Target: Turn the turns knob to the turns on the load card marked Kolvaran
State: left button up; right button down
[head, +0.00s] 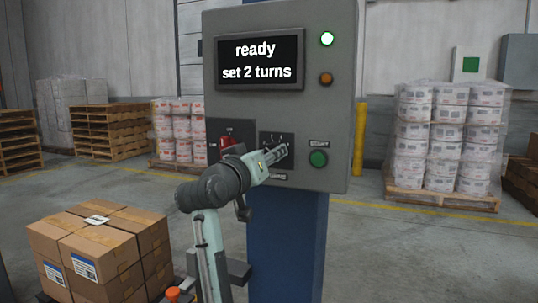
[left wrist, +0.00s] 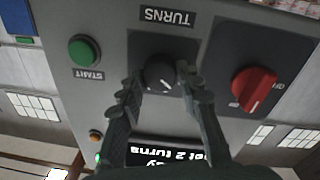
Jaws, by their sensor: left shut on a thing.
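The turns knob (left wrist: 159,72) is a round black dial with a white mark, on a dark plate labelled TURNS, upside down in the left wrist view. My left gripper (left wrist: 156,79) has one finger on each side of the knob and is shut on it. In the head view my left gripper (head: 284,150) reaches the panel and hides the knob. The panel screen (head: 260,60) reads "ready" and "set 2 turns". A small white card (head: 96,219) lies on the stacked cartons; its writing is too small to read. My right gripper is not in view.
A red rotary switch (left wrist: 254,89) and a green START button (left wrist: 84,51) flank the knob closely. A green lamp (head: 327,39) is lit above an amber lamp (head: 326,79). Brown cartons (head: 100,258) stand at lower left. Wrapped pallets stand behind.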

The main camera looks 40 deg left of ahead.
aim_at(277, 106)
pick_arm(q)
jog(key=shift+r+n, duration=0.1)
jog(key=shift+n, duration=0.5)
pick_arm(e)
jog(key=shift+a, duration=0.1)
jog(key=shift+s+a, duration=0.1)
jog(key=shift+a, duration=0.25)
pick_arm(q)
jog(key=o, duration=1.2)
jog(key=shift+c, duration=0.2)
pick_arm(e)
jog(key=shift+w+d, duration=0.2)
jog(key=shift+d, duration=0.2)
pick_arm(q)
notch_tip(277, 106, up, 10)
jog(key=shift+f, duration=0.1)
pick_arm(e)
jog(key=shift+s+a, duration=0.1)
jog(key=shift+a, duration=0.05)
